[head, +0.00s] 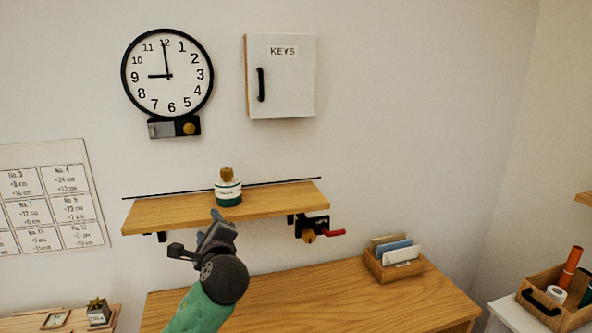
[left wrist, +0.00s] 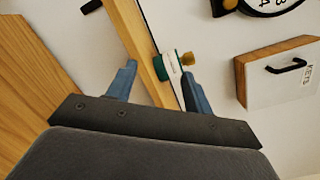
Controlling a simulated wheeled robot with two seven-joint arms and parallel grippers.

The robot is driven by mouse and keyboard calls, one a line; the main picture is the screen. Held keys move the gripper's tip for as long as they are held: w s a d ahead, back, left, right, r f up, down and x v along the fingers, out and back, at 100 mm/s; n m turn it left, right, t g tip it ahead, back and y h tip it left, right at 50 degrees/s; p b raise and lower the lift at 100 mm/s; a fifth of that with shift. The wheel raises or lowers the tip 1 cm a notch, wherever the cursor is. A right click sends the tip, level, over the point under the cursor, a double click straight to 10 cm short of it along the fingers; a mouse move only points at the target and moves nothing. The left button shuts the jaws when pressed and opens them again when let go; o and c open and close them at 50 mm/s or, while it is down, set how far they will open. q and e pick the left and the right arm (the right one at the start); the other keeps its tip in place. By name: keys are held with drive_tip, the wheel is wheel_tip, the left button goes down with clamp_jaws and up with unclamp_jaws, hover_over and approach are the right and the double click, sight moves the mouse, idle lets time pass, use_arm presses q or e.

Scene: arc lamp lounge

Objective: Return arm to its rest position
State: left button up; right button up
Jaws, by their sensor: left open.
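My left gripper (head: 197,232) is in front of the wooden wall shelf (head: 165,213) in the head view, with my green-sleeved arm below it. Its two blue-grey fingers stand apart in the left wrist view (left wrist: 159,78), with nothing held between them. A small white and green bottle (head: 228,190) with a gold-brown top stands upright on the shelf. In the left wrist view the bottle (left wrist: 171,66) shows beyond the fingertips, near the right finger, which overlaps it in the picture. Whether they touch is unclear. My right gripper is not in view.
A wooden desk (head: 320,300) lies below the shelf, bearing a letter holder (head: 392,270). A dark fitting with a red handle (head: 312,230) hangs under the shelf's right end. A clock (head: 167,73) and a KEYS cabinet (head: 281,90) hang above. Most of the desk top is clear.

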use_arm(q)
drive_tip(key=s+f+n+g+h, duration=0.3)
drive_tip(key=s+f, duration=0.4)
drive_tip(key=f, duration=0.6)
drive_tip(key=s+f+n+g+h, duration=0.1)
drive_tip(key=s+f+n+g, duration=0.35)
drive_tip(key=f, duration=0.75)
drive_tip(key=s+f+n+g+h, duration=0.15)
drive_tip(key=s+f+n, duration=0.3)
drive_tip(key=s, duration=0.45)
drive_tip(key=s+a+f+n+g+h, duration=0.1)
drive_tip(key=s+f+n+g, duration=0.15)
drive_tip(key=s+f, duration=0.5)
drive_tip(key=s+f+n+g+h, duration=0.1)
drive_tip(key=s+f+n, duration=0.3)
drive_tip(key=s, duration=0.7)
wheel_tip(320, 180, down, 20)
drive_tip(key=w+d+g, duration=0.1)
drive_tip(key=w+d, duration=0.1)
drive_tip(key=s+f, duration=0.3)
drive_tip(key=f, duration=0.8)
drive_tip(key=s+d+f+g, duration=0.1)
drive_tip(key=s+f, duration=0.3)
drive_tip(key=f, duration=0.7)
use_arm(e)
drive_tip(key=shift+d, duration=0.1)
